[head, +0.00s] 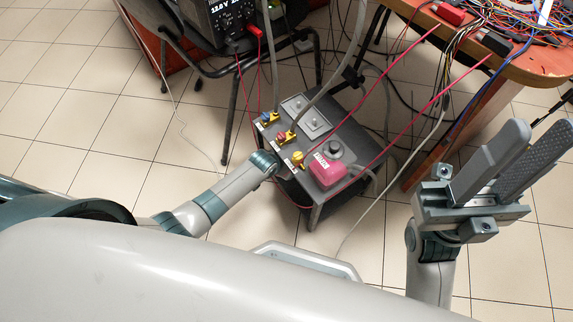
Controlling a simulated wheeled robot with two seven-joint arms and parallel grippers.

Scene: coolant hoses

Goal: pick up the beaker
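I cannot make out a beaker in the head view. A pink-red block (338,174) with a white label and a dark round knob stands at the near right end of a dark box (310,113). My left arm reaches to the near left side of this box. Its wrist shows there, but the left gripper's fingers are hidden. My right gripper (537,136) is at the right, over the floor and apart from the box. Its two grey fingers are spread and nothing shows between them.
Grey hoses (340,62) run to yellow fittings (286,137) on the box. Red cables (398,58) cross above it. An orange-topped table (540,62) with tangled wires stands at the upper right. A black power supply (222,18) is at the upper left. Tiled floor (80,110) is clear at left.

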